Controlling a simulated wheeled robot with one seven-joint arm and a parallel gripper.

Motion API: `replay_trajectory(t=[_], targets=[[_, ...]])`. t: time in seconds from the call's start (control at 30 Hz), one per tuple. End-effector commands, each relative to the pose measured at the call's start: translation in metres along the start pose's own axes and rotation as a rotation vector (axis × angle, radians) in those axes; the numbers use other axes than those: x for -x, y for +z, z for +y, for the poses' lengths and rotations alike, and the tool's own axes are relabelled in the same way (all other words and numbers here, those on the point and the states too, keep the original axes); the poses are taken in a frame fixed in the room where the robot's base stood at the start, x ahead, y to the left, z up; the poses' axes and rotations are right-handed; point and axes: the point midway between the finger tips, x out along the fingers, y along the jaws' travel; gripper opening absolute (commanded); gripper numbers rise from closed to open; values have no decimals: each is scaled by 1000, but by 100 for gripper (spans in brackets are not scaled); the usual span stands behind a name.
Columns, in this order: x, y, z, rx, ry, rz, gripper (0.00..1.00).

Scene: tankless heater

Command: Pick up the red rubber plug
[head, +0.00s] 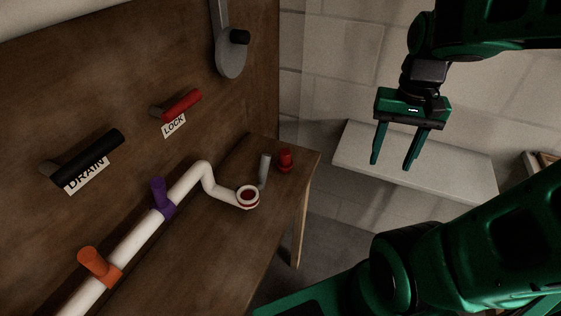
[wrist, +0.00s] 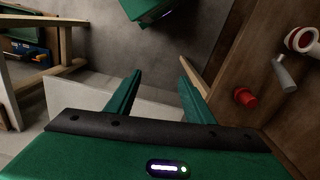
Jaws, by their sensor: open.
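The red rubber plug (head: 286,159) stands on the wooden table (head: 235,235) near its far right corner, just right of a short grey cylinder. It also shows in the wrist view, where the plug (wrist: 246,97) is right of the fingers. My gripper (head: 391,163) is open and empty. It hangs in the air to the right of the table, fingers pointing down, apart from the plug. In the wrist view the two fingers of my gripper (wrist: 160,92) are spread with nothing between them.
A white pipe (head: 137,241) with an orange valve (head: 98,266) and a purple valve (head: 161,198) ends in a red-ringed opening (head: 248,197) beside the grey cylinder (head: 264,170). The wooden panel carries DRAIN (head: 88,158) and LOCK (head: 182,106) handles. A white slab (head: 415,172) lies behind my gripper.

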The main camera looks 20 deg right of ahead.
Motion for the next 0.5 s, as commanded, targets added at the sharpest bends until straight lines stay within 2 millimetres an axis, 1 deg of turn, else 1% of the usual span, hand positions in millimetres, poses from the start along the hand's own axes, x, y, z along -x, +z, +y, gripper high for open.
replay_trajectory(t=[0.03, 0.07, 0.1, 0.17, 0.2, 0.23, 0.27, 0.3, 0.4, 0.5], targets=[[2, -14, -18, -22, 7, 0, 48], [3, -21, -29, -44, 10, 2, 48], [4, -31, -46, -74, 12, 4, 48], [5, -44, -73, -119, 13, 8, 48], [4, -52, -92, -148, 13, 10, 48], [4, -57, -106, -169, 12, 12, 48], [3, -62, -121, -191, 11, 12, 48], [1, -66, -140, -218, 10, 12, 48], [-5, -74, -184, -282, 4, 10, 48], [-11, -76, -220, -332, -2, 5, 48]])
